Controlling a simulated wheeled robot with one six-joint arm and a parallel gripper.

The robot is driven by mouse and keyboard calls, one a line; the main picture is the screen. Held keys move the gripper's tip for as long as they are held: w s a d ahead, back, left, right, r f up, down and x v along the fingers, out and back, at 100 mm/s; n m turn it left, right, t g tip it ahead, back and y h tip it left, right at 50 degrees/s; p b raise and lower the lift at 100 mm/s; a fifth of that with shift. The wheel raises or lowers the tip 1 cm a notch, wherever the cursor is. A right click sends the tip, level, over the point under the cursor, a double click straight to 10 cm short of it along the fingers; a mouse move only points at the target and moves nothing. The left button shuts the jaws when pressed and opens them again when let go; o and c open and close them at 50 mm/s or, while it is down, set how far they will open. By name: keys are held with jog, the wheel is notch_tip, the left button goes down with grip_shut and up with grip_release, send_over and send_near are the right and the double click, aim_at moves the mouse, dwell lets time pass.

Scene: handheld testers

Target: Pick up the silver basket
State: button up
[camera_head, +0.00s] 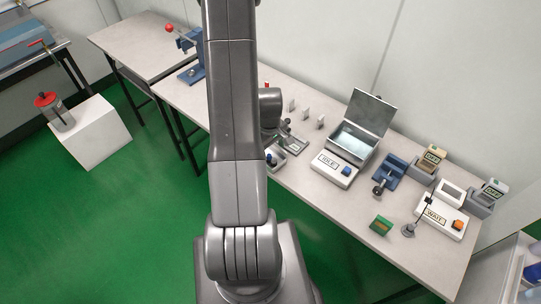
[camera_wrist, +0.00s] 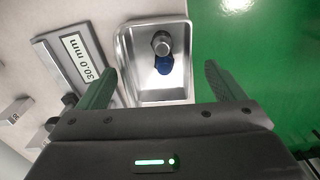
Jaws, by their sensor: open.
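The silver basket (camera_wrist: 143,91) is a shallow metal tray with a raised rim. In the wrist view it lies between and beyond the fingers of my gripper (camera_wrist: 162,88). A small dark knobbed part with a blue base (camera_wrist: 163,62) sits inside it. My gripper is open, one finger on each side of the basket in the picture; I cannot tell the height gap. In the head view the basket (camera_head: 279,162) shows at the table's front edge, just right of my arm, which hides part of that area.
In the head view, an IDLE box (camera_head: 334,170), an open-lidded metal box (camera_head: 357,137) and a WAIT box (camera_head: 441,216) stand farther right.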

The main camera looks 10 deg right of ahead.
jog(key=shift+f, duration=0.8)
jog(key=c, duration=1.1)
jog(key=shift+o, duration=0.2)
jog(key=shift+r, duration=0.2)
